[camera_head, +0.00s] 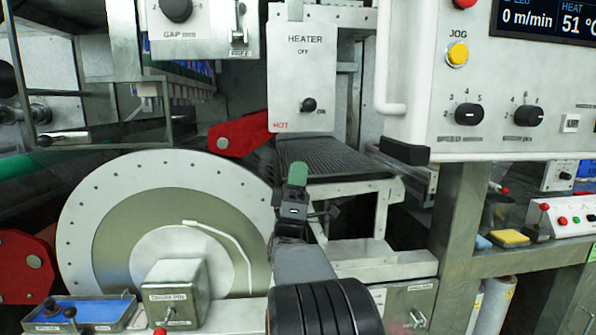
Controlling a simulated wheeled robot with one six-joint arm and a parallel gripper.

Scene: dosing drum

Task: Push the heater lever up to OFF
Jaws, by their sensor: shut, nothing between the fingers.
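The heater panel (302,70) is a pale upright plate marked HEATER, with OFF near its top, ON at lower right and HOT in red at lower left. The heater lever (308,104) is a black knob low on this panel, beside the ON mark. My gripper (298,173) shows below the panel with green at its tip. It is shut and empty. In the picture it is under the lever, with a clear gap between them. How far it is from the panel in depth I cannot tell.
A dark ribbed belt (330,158) lies below the panel. A red arm (238,135) is left of it, above the large drum disc (100,190). A control box (480,80) with a yellow JOG button stands at right. A white bent rail (388,90) hangs between panel and box.

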